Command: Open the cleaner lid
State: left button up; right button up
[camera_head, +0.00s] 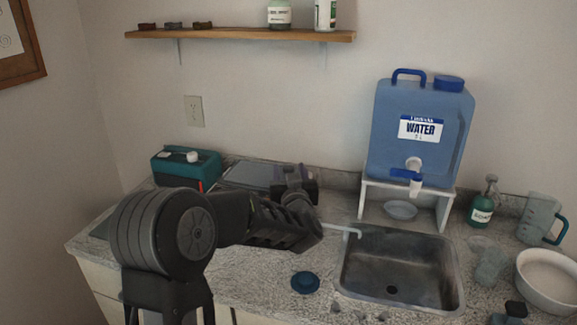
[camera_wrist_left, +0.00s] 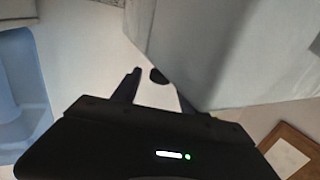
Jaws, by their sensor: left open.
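No cleaner is labelled. A teal box (camera_head: 185,166) with a white knob on top stands at the back left of the counter and may be the cleaner. A flat grey panel (camera_head: 248,176) lies to its right, partly behind my arm; I cannot tell what it belongs to. My left gripper (camera_head: 297,180) is over the back of the counter, right of the panel, mostly hidden by its own wrist. In the left wrist view its fingers (camera_wrist_left: 155,90) are spread and nothing shows held between them. A large grey surface (camera_wrist_left: 235,50) fills the upper right there. My right gripper is not in view.
A blue water jug (camera_head: 420,155) stands on a white stand (camera_head: 447,205) behind the sink (camera_head: 400,285). A blue round piece (camera_head: 305,282) lies left of the sink. A soap bottle (camera_head: 481,205), a jug (camera_head: 538,218) and a bowl (camera_head: 548,285) are at the right. A shelf (camera_head: 240,35) hangs above.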

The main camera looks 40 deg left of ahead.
pick_arm(q)
jog(key=shift+x, duration=1.15)
jog(key=shift+c, duration=0.2)
grip_shut()
dwell(0.4)
